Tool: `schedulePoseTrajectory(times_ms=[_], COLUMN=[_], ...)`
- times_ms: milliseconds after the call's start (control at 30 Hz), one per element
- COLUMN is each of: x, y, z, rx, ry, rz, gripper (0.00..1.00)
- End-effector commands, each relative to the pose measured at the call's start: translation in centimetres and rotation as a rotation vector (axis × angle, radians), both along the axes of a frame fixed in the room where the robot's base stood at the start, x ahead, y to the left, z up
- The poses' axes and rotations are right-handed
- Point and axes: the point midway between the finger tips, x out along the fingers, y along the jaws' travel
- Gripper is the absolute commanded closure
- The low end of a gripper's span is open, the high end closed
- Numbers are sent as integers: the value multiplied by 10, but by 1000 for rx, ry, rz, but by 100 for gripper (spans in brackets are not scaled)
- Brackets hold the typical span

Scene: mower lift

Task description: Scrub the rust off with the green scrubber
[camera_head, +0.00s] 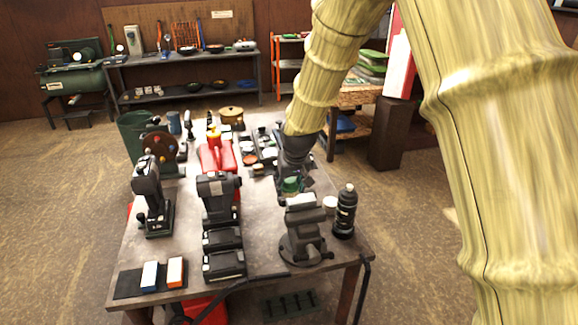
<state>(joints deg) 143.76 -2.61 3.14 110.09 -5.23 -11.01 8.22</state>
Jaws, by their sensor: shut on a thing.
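My gripper (291,183) hangs from my wood-patterned arm over the right part of the workbench (265,262), fingers pointing down. A small green thing, which looks like the green scrubber (291,185), shows between its fingers, and the gripper is shut on it. It is just behind the grey bench vise (303,232), near the vise's top. I cannot tell whether the scrubber touches anything. No rust can be made out clearly at this size, and the surface under the scrubber is hidden by the gripper and vise.
A black bottle (345,212) stands right of the vise, with a white cup (330,204) beside it. Black machines (222,225), a red tool (217,160) and several small items crowd the bench. Blue and orange blocks (163,274) lie front left. A dark cable runs along the front edge.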

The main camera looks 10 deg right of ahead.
Motion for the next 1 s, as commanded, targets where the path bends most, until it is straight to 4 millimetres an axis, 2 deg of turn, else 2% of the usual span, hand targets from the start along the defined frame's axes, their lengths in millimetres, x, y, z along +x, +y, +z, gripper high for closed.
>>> schedulePoseTrajectory(times_ms=[533,1000], x=[-1,-1], y=[0,0], z=[49,53], rx=[0,0], ry=[3,3], rz=[-1,-1], gripper=[76,76])
